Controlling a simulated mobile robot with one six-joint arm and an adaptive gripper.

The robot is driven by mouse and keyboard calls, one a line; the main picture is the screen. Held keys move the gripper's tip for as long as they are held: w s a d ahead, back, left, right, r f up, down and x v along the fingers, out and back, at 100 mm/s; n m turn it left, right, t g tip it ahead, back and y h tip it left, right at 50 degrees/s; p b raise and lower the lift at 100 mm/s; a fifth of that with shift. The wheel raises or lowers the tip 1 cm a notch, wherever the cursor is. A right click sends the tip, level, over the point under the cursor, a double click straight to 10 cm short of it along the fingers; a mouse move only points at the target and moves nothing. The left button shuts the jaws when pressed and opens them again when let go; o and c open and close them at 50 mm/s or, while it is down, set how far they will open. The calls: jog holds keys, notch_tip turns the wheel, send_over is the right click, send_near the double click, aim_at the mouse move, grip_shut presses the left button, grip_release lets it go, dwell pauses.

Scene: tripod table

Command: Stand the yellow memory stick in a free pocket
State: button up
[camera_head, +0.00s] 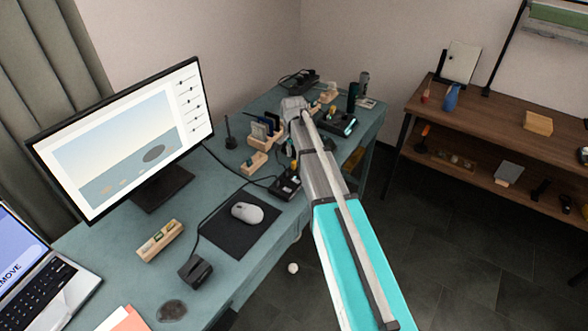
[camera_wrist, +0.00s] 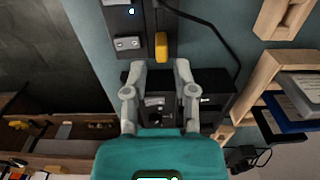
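The yellow memory stick (camera_wrist: 161,46) shows in the wrist view at the end of a dark device (camera_wrist: 126,38), just beyond my fingertips. My gripper (camera_wrist: 160,67) is open, its two grey fingers apart with nothing between them. The stick lies roughly in line with the gap. A wooden block with slots (camera_wrist: 286,16) is at the upper right of the wrist view; I cannot tell which slots are empty. A similar small wooden block (camera_head: 254,163) stands on the desk in the head view. In the head view my arm hides part of the desk and my gripper is not clear.
A wooden rack (camera_wrist: 262,82) with blue and white cards stands right of my gripper. A black box (camera_wrist: 160,100) lies below my fingers, and a black cable (camera_wrist: 215,30) curves nearby. The desk (camera_head: 222,268) also carries a monitor (camera_head: 130,135), mouse (camera_head: 247,212) and another wooden holder (camera_head: 160,242).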

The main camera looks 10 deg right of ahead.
aim_at(294, 161)
jog(key=shift+f, duration=0.2)
dwell(0.3)
jog(key=shift+w+f+b, duration=0.15)
jog(key=shift+f+b, duration=2.35)
jog(key=shift+b, duration=0.15)
grip_shut()
